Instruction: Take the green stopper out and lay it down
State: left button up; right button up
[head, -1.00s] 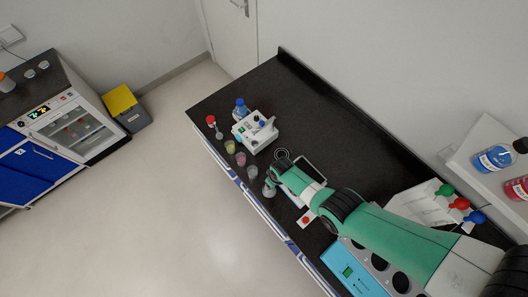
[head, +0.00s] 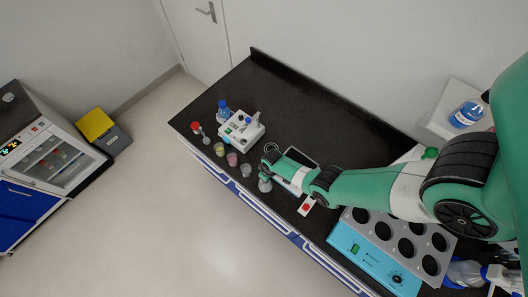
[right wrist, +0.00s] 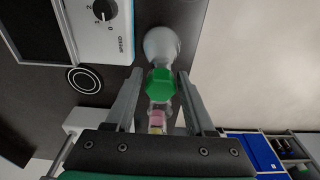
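The green stopper (right wrist: 160,85) shows in the right wrist view, in line with a clear round flask (right wrist: 162,45). It appears to sit in the flask's neck. My right gripper (right wrist: 158,80) has its fingers apart on either side of the stopper, with a gap showing on both sides. In the head view the flask (head: 265,185) stands near the bench's front edge, and my right gripper (head: 268,162) is right by it; the stopper is hard to make out there. My left gripper is not in view.
A white stirrer with a speed knob (right wrist: 105,10) is beside the flask. Several small beakers (head: 232,159) line the bench's front edge. A white instrument (head: 242,130) stands behind them. A blue heating block (head: 372,262) is at right. The dark bench top (head: 300,110) is clear at the back.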

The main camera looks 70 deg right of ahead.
grip_shut()
jog(key=shift+r, duration=0.2)
